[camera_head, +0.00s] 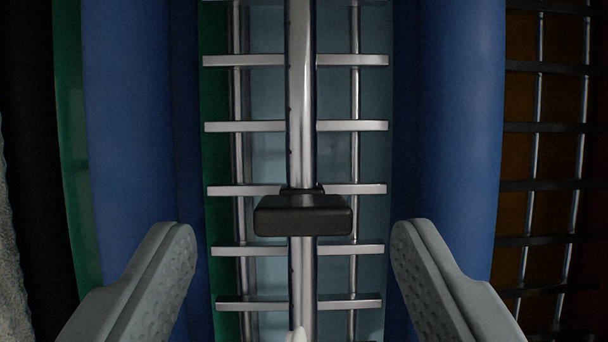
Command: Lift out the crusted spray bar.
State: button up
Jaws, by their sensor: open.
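A shiny metal spray bar (301,90) runs lengthwise down the middle of the view, with small dark holes along its left edge. A black block-shaped grip (303,216) sits across it below the middle of the picture. A small whitish patch (297,335) shows on the bar at the bottom edge; I cannot tell if it is crust. My gripper (293,235) is open, with one grey dimpled finger on each side of the black grip. Neither finger touches the grip or the bar. The bar's two ends are out of view.
A metal rack with several cross slats (352,126) and two long rods lies behind the bar. Blue rollers (460,130) flank it on both sides, close to my fingers. A green strip (68,150) is at left. Another rack (548,127) over an orange-brown area is at right.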

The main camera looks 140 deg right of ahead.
aim_at(303, 227)
jog(key=x, duration=0.4)
jog(key=shift+d+f, duration=0.2)
jog(key=shift+f, duration=0.05)
jog(key=shift+c, duration=0.4)
jog(key=c, duration=1.1)
jog(key=shift+o, duration=0.2)
jog(key=shift+r, duration=0.1)
